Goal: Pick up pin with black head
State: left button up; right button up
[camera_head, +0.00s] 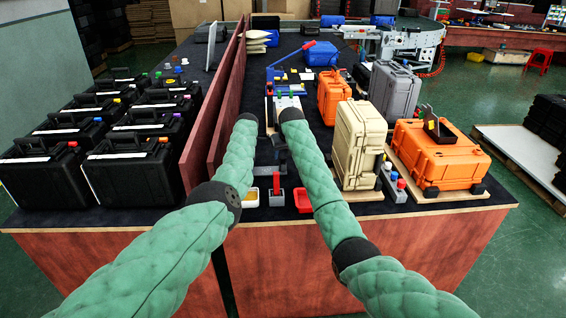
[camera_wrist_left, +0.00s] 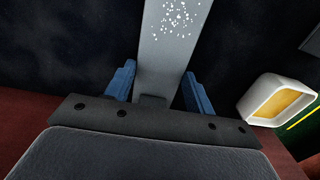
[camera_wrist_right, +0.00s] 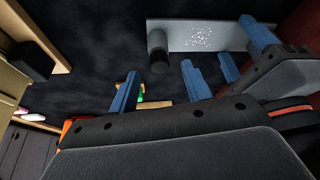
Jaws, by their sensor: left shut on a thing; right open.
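A grey plate with white specks (camera_wrist_left: 175,28) sits between the blue fingers of my left gripper (camera_wrist_left: 158,72), which is shut on it. The right wrist view shows this plate (camera_wrist_right: 205,35) at the top, with the left fingers at its right end. At its left end is a short grey cylinder with a dark end (camera_wrist_right: 158,58), which looks like the pin with black head. My right gripper (camera_wrist_right: 162,75) is open, and its fingers stand apart below the cylinder with nothing seen between them. In the head view my arms partly hide the hands.
A beige case (camera_head: 357,150) and orange case (camera_head: 440,155) stand at right. A red divider (camera_head: 200,140) runs along the left.

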aim_at(283, 158)
jog(key=shift+x, duration=1.45)
grip_shut()
notch_tip(283, 158, up, 17)
dwell(1.1)
pick_arm(q)
jog(key=o, duration=1.3)
jog(key=shift+o, duration=0.2)
